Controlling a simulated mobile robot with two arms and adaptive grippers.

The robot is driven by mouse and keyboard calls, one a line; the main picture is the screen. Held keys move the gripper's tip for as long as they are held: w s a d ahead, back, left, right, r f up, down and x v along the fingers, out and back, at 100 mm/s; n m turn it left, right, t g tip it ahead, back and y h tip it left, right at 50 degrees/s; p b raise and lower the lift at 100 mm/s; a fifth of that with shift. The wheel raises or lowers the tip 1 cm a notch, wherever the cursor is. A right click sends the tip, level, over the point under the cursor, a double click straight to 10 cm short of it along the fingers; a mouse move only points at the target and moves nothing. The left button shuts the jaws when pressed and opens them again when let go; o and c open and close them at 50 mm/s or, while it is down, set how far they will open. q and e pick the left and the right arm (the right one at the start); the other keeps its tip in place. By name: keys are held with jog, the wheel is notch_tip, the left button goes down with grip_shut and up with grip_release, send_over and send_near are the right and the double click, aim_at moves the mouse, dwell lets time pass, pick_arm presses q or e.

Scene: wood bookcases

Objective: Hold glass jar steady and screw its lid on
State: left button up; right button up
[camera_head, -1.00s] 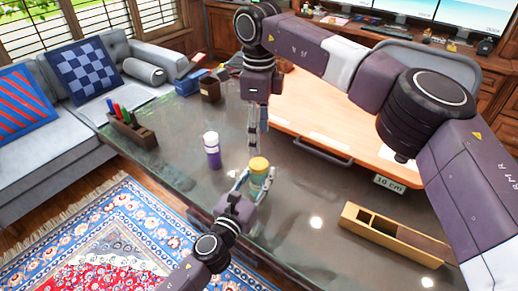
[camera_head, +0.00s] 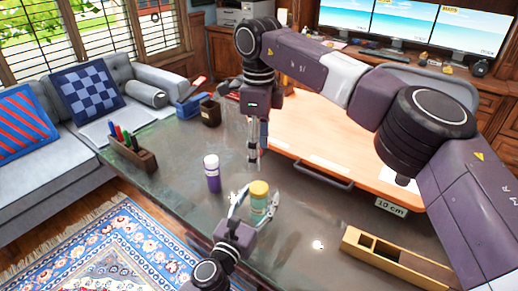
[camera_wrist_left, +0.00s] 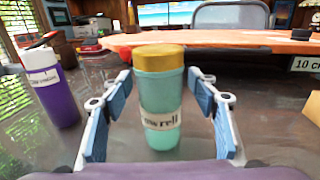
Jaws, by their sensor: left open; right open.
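The teal glass jar (camera_head: 259,208) stands upright on the dark glossy table, with a cream label. Its yellow-gold lid (camera_head: 259,188) sits on top; I cannot tell how tightly. My left gripper (camera_head: 256,207) is open, with a finger on each side of the jar. In the left wrist view, the jar (camera_wrist_left: 160,105) and lid (camera_wrist_left: 158,57) stand between the blue pads, with gaps on both sides. My right gripper (camera_head: 254,160) points down, behind and above the jar, apart from the lid. Its opening is seen edge-on.
A purple bottle with a white cap (camera_head: 212,174) stands close left of the jar. A wooden pen holder (camera_head: 134,155) is at the table's left edge. An orange board (camera_head: 330,140) and a wooden divided tray (camera_head: 395,262) lie to the right. Bare table surrounds the jar.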

pick_arm(q)
jog(key=v, duration=1.2)
jog(key=shift+s, duration=0.1)
